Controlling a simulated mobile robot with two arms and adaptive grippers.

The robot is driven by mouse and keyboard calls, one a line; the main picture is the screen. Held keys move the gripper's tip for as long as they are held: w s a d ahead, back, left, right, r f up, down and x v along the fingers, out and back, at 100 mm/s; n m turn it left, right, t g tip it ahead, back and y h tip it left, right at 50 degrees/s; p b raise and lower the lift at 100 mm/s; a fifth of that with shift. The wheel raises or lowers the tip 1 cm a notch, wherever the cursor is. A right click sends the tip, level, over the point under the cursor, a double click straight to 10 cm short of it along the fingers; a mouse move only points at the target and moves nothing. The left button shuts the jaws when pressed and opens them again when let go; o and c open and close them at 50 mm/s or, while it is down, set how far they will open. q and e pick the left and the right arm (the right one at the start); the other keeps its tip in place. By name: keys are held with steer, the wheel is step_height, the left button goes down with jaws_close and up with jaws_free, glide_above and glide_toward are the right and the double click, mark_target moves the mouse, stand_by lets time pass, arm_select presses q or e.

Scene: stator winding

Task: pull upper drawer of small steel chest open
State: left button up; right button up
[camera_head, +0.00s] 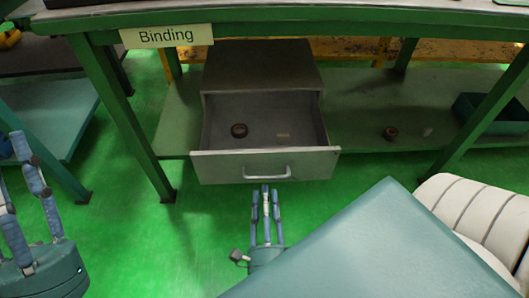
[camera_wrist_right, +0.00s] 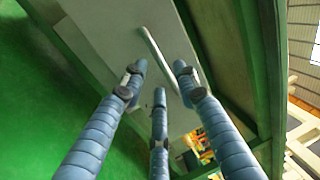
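The small steel chest (camera_head: 262,66) stands on the shelf under the green bench. Its upper drawer (camera_head: 265,165) is pulled well out toward me, and its inside shows. A dark ring (camera_head: 239,130) and a small tan piece (camera_head: 282,135) lie in it. The pale bar handle (camera_head: 267,174) is on the drawer front; it also shows in the right wrist view (camera_wrist_right: 152,48). My right gripper (camera_head: 265,189) is just below the handle in the head view, fingers apart and apparently empty. My left gripper (camera_head: 30,162) is at the left edge, fingers spread, partly cut off.
A "Binding" sign (camera_head: 167,35) hangs on the bench edge. The shelf (camera_head: 360,110) bears another dark ring (camera_head: 391,132) and a green bin (camera_head: 490,113) at right. A bench leg (camera_head: 125,110) stands left of the chest. Green floor (camera_head: 150,240) is clear before it.

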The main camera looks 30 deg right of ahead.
steer(key=v, duration=0.6)
stand_by(0.3)
